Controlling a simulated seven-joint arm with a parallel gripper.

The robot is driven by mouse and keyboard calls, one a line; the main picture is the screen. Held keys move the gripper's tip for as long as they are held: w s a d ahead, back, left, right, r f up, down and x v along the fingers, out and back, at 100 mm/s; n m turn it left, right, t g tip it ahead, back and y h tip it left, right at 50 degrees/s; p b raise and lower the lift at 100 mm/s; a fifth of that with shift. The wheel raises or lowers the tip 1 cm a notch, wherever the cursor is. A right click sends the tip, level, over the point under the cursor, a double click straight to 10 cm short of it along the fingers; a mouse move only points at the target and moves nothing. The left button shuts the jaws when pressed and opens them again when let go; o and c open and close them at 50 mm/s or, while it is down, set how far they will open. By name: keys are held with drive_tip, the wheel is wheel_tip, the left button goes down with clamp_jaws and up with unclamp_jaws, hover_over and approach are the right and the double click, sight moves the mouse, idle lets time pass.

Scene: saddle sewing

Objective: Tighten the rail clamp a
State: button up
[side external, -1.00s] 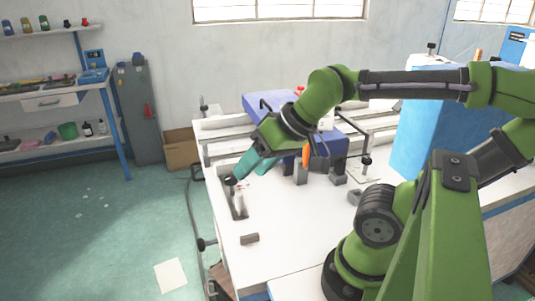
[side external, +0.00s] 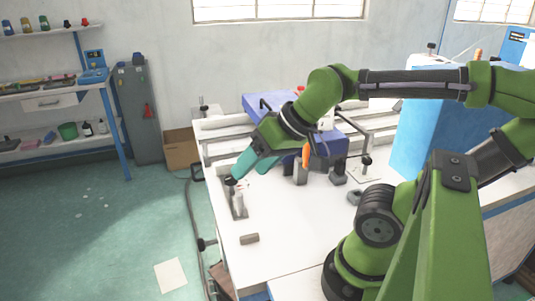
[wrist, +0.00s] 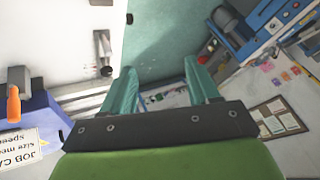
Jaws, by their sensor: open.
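A clamp with a black knob (side external: 231,182) and a pale metal base (side external: 240,208) stands at the left end of the white table. It also shows in the wrist view as a metal plate with a dark knob (wrist: 106,71), left of my fingers. No label shows which clamp is a. My gripper (side external: 250,172) has two teal fingers spread apart and tilted down to the left. The fingertips appear close to the knob in the side view; contact cannot be told. In the wrist view the space between the fingers (wrist: 160,70) holds nothing.
Another clamp-like fixture (side external: 366,163) stands on the table at right. A blue block (side external: 268,103) lies behind my gripper, near pale rails (side external: 222,134). An orange-handled tool (side external: 306,154) is beside my wrist.

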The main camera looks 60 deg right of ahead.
drive_tip(key=shift+o, duration=0.6)
drive_tip(key=w+d+f+g, duration=0.1)
drive_tip(key=w+d+g, duration=0.1)
drive_tip(key=w+d, duration=0.2)
drive_tip(key=w, duration=0.2)
drive_tip(key=shift+w+d+f+m+h, duration=0.2)
drive_tip(key=shift+w+m+h, duration=0.1)
drive_tip(key=n+g+h, duration=0.1)
drive_tip(key=n+g, duration=0.4)
hover_over(231, 178)
wheel_tip(231, 178, down, 3)
drive_tip(key=n, duration=0.3)
wheel_tip(231, 178, down, 16)
drive_tip(key=shift+r, duration=0.2)
drive_tip(key=c, duration=1.1)
drive_tip(key=shift+o, duration=0.2)
drive_tip(key=shift+m, duration=0.3)
